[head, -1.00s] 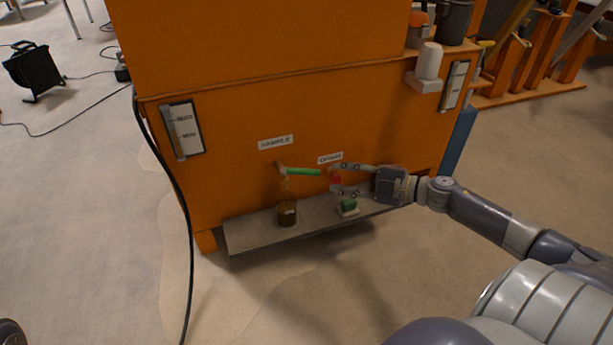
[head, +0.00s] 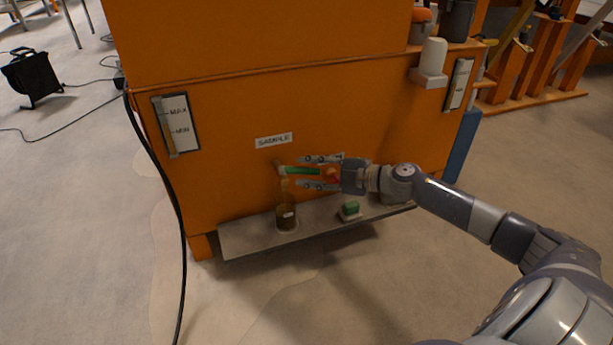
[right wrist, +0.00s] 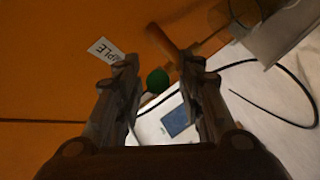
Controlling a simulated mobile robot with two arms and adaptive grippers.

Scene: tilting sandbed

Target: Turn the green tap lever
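The green tap lever (head: 303,171) sticks out to the right from a brass tap (head: 279,168) under the SAMPLE label (head: 273,140) on the orange cabinet. My right gripper (head: 308,173) is open around the lever's right part, one finger above it and one below. In the right wrist view the lever's round green end (right wrist: 158,80) shows between the two spread fingers (right wrist: 160,88), with a gap on each side. A red tap handle (head: 333,175) is partly hidden behind my right gripper. My left gripper is not in view.
A jar (head: 286,216) stands on the shelf (head: 250,236) below the tap, with a small green-topped block (head: 350,209) to its right. A black cable (head: 165,190) hangs at the cabinet's left. Open floor lies in front.

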